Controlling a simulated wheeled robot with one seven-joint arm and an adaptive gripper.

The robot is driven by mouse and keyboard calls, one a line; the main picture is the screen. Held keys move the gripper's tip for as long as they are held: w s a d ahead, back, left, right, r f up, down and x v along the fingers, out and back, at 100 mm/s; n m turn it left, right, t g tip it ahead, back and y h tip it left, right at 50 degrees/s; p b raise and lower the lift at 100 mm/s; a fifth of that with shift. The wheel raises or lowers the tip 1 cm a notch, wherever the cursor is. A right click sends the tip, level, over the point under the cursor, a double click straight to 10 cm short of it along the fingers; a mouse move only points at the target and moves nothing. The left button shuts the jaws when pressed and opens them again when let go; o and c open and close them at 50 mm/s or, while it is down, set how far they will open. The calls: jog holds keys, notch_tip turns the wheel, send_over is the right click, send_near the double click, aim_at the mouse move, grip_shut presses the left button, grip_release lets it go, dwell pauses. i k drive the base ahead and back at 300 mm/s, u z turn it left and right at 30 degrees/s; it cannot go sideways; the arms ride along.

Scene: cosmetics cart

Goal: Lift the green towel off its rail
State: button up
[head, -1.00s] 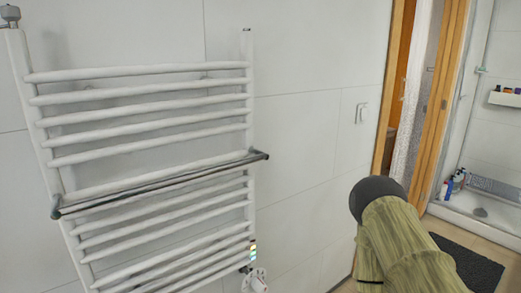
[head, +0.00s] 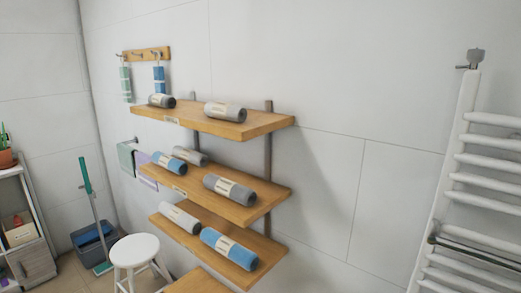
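A folded grey-green towel (head: 126,158) hangs on a short wall rail (head: 132,140) at the left of the head view, left of the wooden shelves. A lilac towel (head: 148,172) hangs close beside it, partly hidden by the shelves. Another green, patterned towel (head: 126,84) hangs higher, from the wooden hook rack (head: 147,54), with a blue one (head: 159,78) to its right. My gripper is not in view.
Wooden shelves (head: 268,121) with several rolled towels jut from the wall in the middle. A white towel radiator (head: 448,170) is at right.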

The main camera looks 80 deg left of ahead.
aim_at(127, 161)
jog(key=z, duration=0.9)
jog(key=k, duration=1.95)
jog(key=u, duration=3.55)
jog(key=i, duration=0.15)
jog(key=u, duration=0.15)
